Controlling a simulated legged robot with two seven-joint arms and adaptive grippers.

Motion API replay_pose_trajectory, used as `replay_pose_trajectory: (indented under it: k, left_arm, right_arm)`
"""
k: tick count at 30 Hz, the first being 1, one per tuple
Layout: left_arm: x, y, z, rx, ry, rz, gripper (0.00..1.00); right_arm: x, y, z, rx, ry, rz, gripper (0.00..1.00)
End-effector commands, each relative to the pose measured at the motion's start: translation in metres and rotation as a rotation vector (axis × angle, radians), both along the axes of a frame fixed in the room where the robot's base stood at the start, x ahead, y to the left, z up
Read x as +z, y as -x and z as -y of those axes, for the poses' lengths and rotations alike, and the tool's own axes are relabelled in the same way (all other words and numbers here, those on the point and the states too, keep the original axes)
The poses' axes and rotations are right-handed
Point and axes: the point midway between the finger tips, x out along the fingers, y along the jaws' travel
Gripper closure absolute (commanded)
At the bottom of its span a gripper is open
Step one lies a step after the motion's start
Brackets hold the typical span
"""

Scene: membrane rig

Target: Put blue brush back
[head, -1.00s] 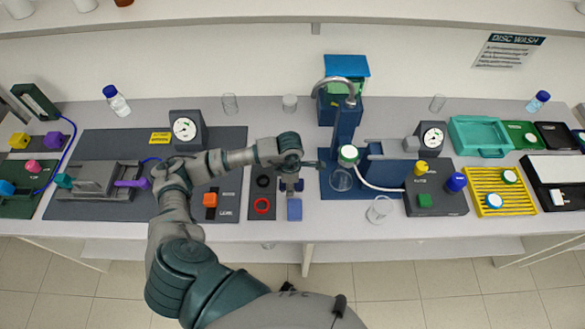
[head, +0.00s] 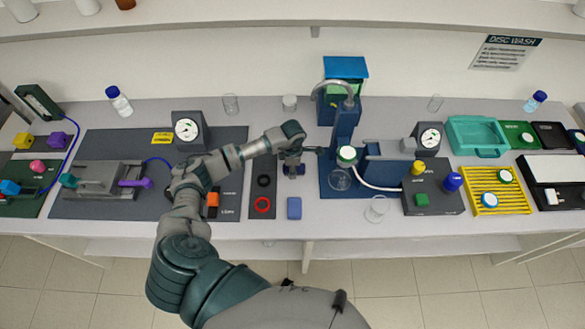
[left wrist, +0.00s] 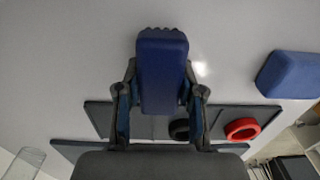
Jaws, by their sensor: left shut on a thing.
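The blue brush (left wrist: 162,78) is in the left wrist view, a dark blue block with a scalloped far edge, between the two fingers of my left gripper (left wrist: 160,95). The gripper is shut on it. In the head view my left gripper (head: 294,171) is over the grey bench, to the right of the dark strip with the rings. Little of the brush shows there beneath the wrist. I cannot tell its height above the bench. My right gripper is not in view.
A lighter blue block (head: 294,208) lies on the bench in front of the gripper. A black ring (head: 264,181) and a red ring (head: 262,205) lie on the dark strip to the left. A blue stand (head: 346,118) with a curved spout rises close on the right; a clear beaker (head: 376,209) stands front right.

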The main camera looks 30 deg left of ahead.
Motion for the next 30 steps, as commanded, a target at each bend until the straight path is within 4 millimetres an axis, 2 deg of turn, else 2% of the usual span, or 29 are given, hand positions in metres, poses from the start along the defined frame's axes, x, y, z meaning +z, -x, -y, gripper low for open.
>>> replay_pose_trajectory:
  k: [1, 3, 4, 12, 16, 20, 24, 30]
  left_arm:
    - [-0.001, 0.0, 0.0, 0.0, 0.0, 0.0, 0.57]
    - [-0.001, 0.0, 0.0, 0.0, 0.0, 0.0, 0.4]
    - [-0.001, 0.0, 0.0, 0.0, 0.0, 0.0, 0.37]
    - [0.0, 0.0, 0.0, 0.0, 0.0, 0.0, 0.37]
    - [0.008, -0.001, -0.001, 0.0, -0.001, 0.002, 0.37]
    - [0.031, -0.001, -0.001, 0.0, -0.001, 0.005, 0.37]
    - [0.063, -0.002, -0.001, 0.0, -0.001, 0.005, 0.37]
    - [0.102, -0.001, 0.0, -0.001, -0.001, 0.003, 0.37]
  right_arm:
    - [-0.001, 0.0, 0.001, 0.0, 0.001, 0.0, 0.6]
    - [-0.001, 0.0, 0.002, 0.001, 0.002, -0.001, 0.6]
    - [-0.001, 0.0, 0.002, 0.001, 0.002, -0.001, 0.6]
    - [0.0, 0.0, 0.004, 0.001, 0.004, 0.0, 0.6]
    - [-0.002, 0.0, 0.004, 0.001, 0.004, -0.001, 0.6]
    - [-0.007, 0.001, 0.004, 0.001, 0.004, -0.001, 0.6]
    - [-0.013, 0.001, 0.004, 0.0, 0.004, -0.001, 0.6]
    - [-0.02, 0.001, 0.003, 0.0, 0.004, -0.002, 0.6]
